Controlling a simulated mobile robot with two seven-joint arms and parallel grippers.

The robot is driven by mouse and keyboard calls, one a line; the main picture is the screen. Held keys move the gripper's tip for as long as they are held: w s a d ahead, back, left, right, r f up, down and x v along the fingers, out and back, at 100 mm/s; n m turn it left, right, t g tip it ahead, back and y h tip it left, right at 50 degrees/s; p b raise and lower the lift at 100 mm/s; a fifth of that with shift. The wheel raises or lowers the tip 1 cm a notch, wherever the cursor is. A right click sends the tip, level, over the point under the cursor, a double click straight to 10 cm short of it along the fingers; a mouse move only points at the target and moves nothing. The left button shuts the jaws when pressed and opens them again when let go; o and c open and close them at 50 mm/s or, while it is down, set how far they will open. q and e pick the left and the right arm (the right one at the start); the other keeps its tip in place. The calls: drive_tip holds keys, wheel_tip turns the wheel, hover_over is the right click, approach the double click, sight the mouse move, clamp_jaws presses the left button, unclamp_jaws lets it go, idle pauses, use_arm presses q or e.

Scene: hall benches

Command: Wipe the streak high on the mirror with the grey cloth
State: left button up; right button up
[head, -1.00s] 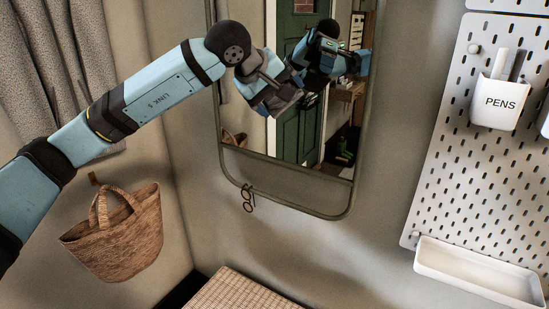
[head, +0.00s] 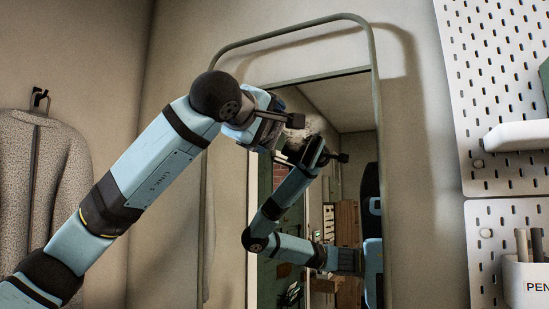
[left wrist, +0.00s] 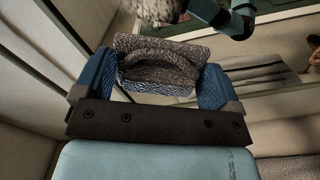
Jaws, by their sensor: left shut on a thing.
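The grey cloth (left wrist: 160,60) is bunched between the blue fingers of my left gripper (left wrist: 158,82) in the left wrist view. In the head view my left gripper (head: 284,128) is raised in front of the upper part of the mirror (head: 374,100), shut on the cloth, which is mostly hidden there. The mirror is tall with a rounded olive-green frame. My arm reflects in it just right of the gripper. I cannot tell whether the cloth touches the glass. I cannot clearly make out the streak. My right gripper is not in view.
A grey coat (head: 45,185) hangs from a dark hook on the left. White pegboards (head: 500,80) with a shelf (head: 515,136) and a pen holder (head: 527,280) are on the right. Bare wall lies between mirror and pegboards.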

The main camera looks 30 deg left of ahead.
sight(287, 137)
use_arm(q)
drive_tip(key=shift+w+r, duration=0.15)
drive_tip(key=shift+w, duration=0.3)
drive_tip(key=w+p, duration=0.1)
drive_tip(key=w, duration=0.3)
drive_tip(key=shift+w+p, duration=0.1)
drive_tip(key=shift+p, duration=0.3)
drive_tip(key=shift+w, duration=0.4)
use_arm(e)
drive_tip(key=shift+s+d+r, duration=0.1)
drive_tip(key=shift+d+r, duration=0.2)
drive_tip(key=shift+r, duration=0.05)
use_arm(q)
drive_tip(key=shift+a, duration=0.1)
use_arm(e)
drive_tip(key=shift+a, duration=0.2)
use_arm(q)
drive_tip(key=shift+w+p, duration=0.3)
drive_tip(key=shift+w, duration=0.2)
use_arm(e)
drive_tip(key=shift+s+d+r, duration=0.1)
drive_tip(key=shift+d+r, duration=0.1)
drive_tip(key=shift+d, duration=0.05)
use_arm(q)
drive_tip(key=shift+w, duration=0.45)
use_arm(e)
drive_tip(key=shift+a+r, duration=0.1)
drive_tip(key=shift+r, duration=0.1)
